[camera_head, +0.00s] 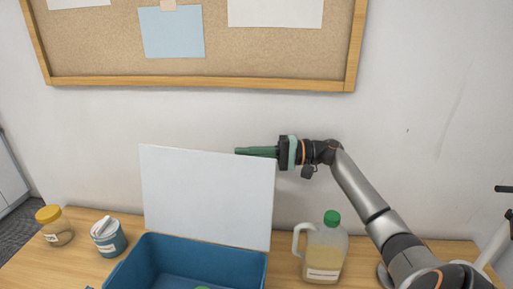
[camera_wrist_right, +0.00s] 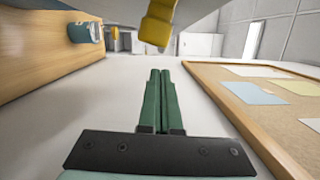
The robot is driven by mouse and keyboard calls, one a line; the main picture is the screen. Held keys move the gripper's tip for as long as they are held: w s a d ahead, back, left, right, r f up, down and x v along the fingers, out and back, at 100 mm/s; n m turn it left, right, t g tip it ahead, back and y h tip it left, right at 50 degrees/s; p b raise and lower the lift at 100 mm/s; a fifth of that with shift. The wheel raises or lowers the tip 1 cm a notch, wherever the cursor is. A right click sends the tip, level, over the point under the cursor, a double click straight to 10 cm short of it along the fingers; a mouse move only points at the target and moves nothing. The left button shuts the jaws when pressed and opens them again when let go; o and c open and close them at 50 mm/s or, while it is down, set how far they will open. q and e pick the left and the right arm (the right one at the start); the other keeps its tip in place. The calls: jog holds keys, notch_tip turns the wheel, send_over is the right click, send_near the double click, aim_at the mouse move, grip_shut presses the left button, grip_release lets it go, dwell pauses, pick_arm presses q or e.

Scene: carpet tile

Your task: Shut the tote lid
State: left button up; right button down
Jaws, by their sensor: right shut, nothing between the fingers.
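The blue tote (camera_head: 190,254) stands on the wooden table, and its lower part is cut off by the frame. Its white lid (camera_head: 207,197) stands upright at the tote's back edge, so the tote is open. My right gripper (camera_head: 238,151) is shut and empty, with its green fingers level with the lid's top edge, at its right part. It seems to be behind the lid, though I cannot tell if they touch. In the right wrist view the shut green fingers (camera_wrist_right: 161,75) point along the wall. My left gripper is not in view.
A jug with a green cap (camera_head: 325,250) stands right of the tote, below my right arm. A yellow-lidded jar (camera_head: 54,228) and a blue tub (camera_head: 109,238) stand to the left. A framed corkboard (camera_head: 200,45) hangs on the wall behind.

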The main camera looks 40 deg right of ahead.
jog(key=shift+p+x, duration=0.55)
jog(key=shift+x, duration=1.8)
